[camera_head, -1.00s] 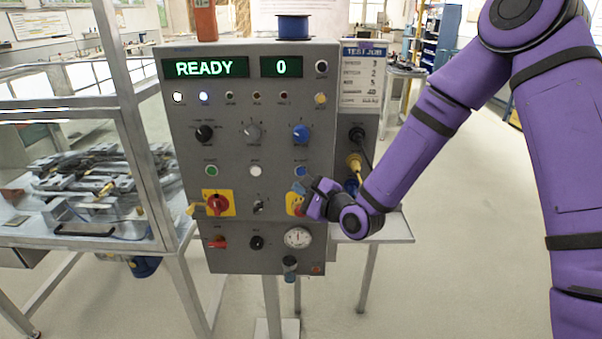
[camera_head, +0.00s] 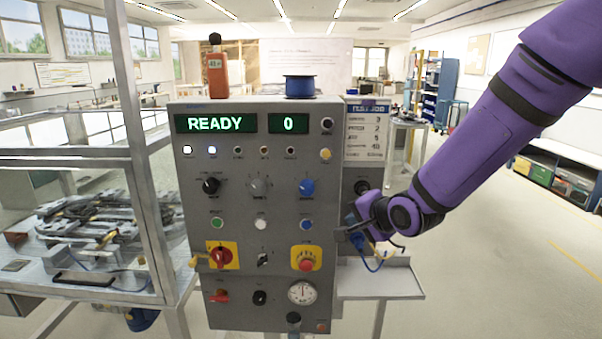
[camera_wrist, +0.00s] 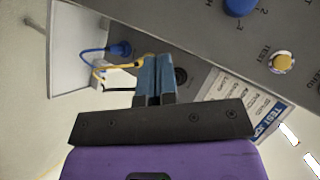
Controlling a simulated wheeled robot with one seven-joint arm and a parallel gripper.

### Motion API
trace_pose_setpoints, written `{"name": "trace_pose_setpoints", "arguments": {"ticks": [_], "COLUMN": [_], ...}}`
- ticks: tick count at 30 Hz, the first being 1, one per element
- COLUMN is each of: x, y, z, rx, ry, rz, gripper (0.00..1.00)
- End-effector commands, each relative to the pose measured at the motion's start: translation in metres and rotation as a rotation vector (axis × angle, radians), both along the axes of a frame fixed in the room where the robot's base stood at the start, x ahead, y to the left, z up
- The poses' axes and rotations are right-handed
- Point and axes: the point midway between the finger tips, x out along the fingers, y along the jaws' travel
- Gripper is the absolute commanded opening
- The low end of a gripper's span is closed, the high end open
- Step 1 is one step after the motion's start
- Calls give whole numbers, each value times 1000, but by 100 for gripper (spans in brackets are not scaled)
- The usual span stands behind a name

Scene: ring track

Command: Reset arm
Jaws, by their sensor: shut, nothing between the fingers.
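My gripper (camera_head: 352,230) is at the end of my purple arm, in front of the right side of the grey control panel (camera_head: 262,204). In the wrist view its two blue-grey fingers (camera_wrist: 154,80) are together with nothing between them. The panel's display reads READY and 0. A yellow-backed red button (camera_head: 306,259) is to the lower left of the gripper, apart from it. The gripper and wrist hide part of the panel's side face and the sockets there.
A side shelf (camera_head: 385,280) juts out below the gripper. A blue plug (camera_wrist: 119,49) and cables hang close to the fingers. A job card (camera_head: 366,135) is above. A glazed cell (camera_head: 85,215) stands at left. The floor at right is open.

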Motion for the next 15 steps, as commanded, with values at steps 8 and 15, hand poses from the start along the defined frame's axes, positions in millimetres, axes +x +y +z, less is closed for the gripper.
{"name": "trace_pose_setpoints", "arguments": {"ticks": [8, 15], "x": [-43, -98], "y": [-61, -109], "z": [52, 90], "rx": [-379, -629], "ry": [2, 62], "rz": [31, 86], "gripper": [0, 0]}}
